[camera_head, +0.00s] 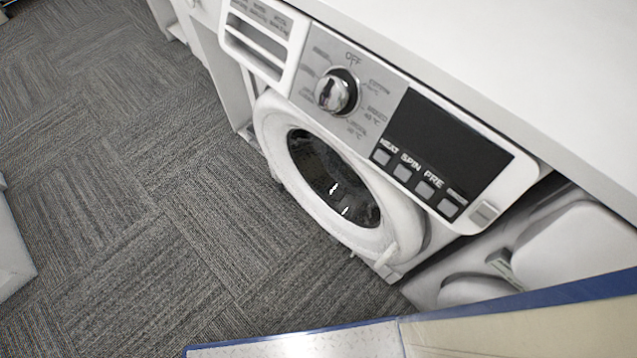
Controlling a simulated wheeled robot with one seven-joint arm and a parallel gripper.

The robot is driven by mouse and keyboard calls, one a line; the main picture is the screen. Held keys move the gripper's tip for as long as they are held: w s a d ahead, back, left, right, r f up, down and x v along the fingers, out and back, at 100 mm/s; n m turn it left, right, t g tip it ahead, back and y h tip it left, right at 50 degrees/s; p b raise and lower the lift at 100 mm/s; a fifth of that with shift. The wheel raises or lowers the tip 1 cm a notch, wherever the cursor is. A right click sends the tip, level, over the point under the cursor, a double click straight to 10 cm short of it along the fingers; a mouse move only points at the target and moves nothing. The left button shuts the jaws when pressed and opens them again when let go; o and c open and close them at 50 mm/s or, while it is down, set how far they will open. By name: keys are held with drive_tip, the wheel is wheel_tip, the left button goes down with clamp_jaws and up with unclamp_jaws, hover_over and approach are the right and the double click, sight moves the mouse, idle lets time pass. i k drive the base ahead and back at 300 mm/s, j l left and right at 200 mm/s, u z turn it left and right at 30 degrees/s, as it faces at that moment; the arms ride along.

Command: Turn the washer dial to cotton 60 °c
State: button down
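The white front-loading washer (262,115) stands under a white counter, seen at a tilt from above. Its silver dial (336,92) sits on the grey control panel between the detergent drawer and the dark display. The OFF label is above the dial. Small labels ring it, and one at the upper right looks like the cotton setting, though the print is blurred. Which label the dial points to cannot be told. The round door (335,180) with dark glass is shut. My gripper is not in view, and nothing touches the dial.
The white counter (480,60) overhangs the washer's top. A dark display (445,145) and several buttons lie right of the dial. White shapes (575,250) stand right of the washer. A blue-edged pale panel (520,325) crosses the bottom. Grey carpet (130,180) at left is clear.

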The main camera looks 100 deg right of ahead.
sight(333, 94)
drive_tip(key=i+l+z, duration=0.1)
drive_tip(key=z, duration=1.55)
drive_tip(key=i+l, duration=0.05)
